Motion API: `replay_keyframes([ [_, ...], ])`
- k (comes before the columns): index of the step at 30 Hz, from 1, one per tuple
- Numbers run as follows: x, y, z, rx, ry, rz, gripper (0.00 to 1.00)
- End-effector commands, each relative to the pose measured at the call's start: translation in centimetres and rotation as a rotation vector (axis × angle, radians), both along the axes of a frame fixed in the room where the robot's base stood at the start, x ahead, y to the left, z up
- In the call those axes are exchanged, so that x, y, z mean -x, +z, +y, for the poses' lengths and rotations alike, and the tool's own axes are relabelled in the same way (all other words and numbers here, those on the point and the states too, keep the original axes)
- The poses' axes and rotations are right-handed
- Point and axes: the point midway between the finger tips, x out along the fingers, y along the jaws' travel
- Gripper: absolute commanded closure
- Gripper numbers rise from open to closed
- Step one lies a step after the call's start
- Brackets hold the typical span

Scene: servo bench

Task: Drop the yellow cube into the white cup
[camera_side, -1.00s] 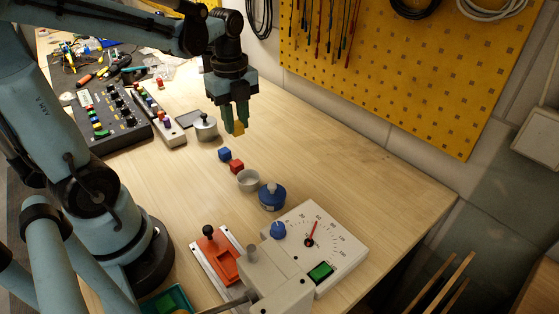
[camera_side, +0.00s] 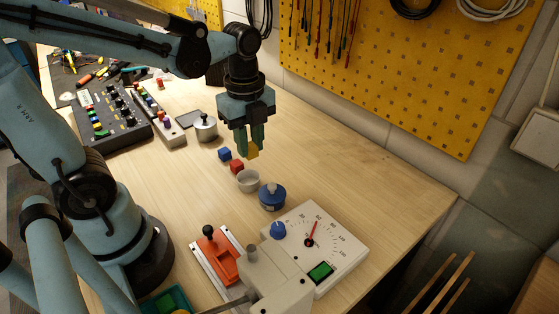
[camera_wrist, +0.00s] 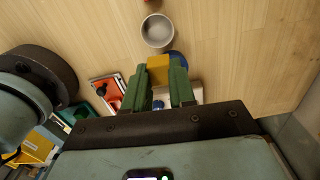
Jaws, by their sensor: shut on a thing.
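My gripper (camera_side: 252,153) is shut on the yellow cube (camera_side: 253,149) and holds it above the bench. In the wrist view the yellow cube (camera_wrist: 158,68) sits between the green fingertips of my gripper (camera_wrist: 159,76). The white cup (camera_side: 248,182) stands upright on the bench, below and slightly left of the cube in the side view. In the wrist view the cup (camera_wrist: 158,32) is open, looks empty, and lies just beyond the cube, not under it.
A red cube (camera_side: 237,167) and a blue cube (camera_side: 224,154) lie beside the cup. A blue-lidded round container (camera_side: 272,197) stands close on its other side. A white dial box (camera_side: 325,245) and an orange slider (camera_side: 215,255) are nearer.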

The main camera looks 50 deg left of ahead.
Motion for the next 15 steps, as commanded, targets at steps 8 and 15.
replay_keyframes([
  [8,-0.1,-2.3,0.0,0.0,0.0,0.0,1.0],
  [15,0.0,-2.7,0.0,0.0,0.0,0.0,1.0],
])
